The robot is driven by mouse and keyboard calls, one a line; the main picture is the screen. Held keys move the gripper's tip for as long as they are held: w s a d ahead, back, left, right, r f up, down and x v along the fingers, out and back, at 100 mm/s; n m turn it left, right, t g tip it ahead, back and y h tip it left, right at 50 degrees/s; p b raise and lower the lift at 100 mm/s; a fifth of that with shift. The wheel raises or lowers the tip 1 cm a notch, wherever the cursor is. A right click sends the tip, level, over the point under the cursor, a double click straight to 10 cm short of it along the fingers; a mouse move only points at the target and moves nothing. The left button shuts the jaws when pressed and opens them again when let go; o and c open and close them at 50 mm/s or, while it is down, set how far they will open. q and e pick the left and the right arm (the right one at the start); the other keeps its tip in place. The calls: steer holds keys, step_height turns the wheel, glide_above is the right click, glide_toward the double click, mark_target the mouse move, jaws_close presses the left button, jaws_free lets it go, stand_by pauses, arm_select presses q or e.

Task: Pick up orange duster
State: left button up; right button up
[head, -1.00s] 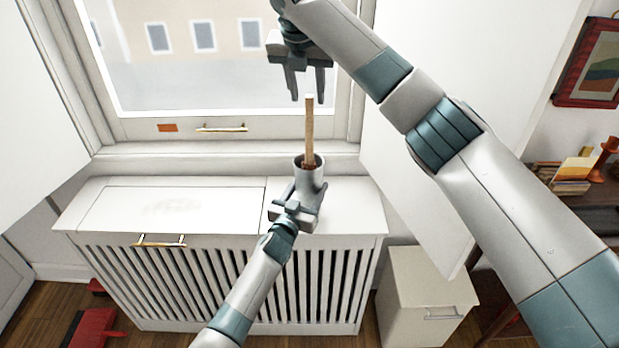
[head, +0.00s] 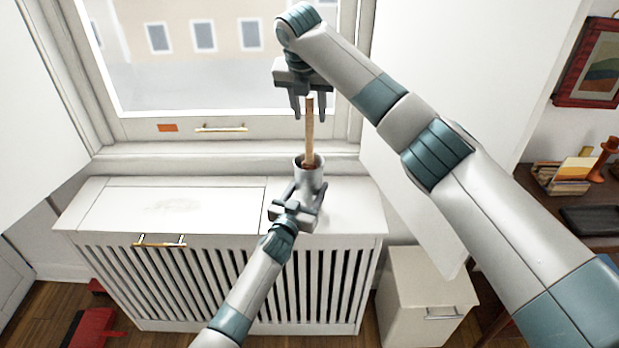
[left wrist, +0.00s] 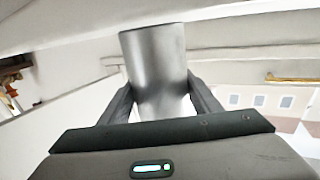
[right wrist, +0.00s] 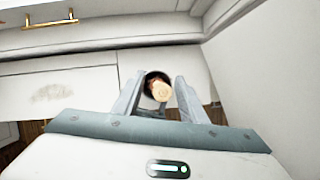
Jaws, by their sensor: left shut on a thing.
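The duster's light wooden handle (head: 309,135) stands upright in a grey metal cup (head: 311,178). A reddish-brown part shows at its foot inside the cup; the rest of it is hidden. My left gripper (head: 303,195) is shut on the cup, which shows between its fingers in the left wrist view (left wrist: 155,70). My right gripper (head: 309,114) points down, open, over the handle's top. In the right wrist view the handle's round end (right wrist: 160,91) lies between the two spread fingers, and I see no clear contact.
The cup is over the right end of a white slatted radiator cover (head: 110,205). A window with a sill and a brass handle (head: 221,128) is behind. A white cabinet (head: 425,290) stands at the lower right. A red thing (head: 95,325) lies on the floor.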

mark_target(311, 125)
steer(key=shift+s+x, duration=0.15)
steer(key=shift+x, duration=1.1)
steer(key=shift+s+x, duration=0.15)
steer(key=shift+x, duration=1.1)
steer(key=shift+f, duration=0.1)
jaws_close()
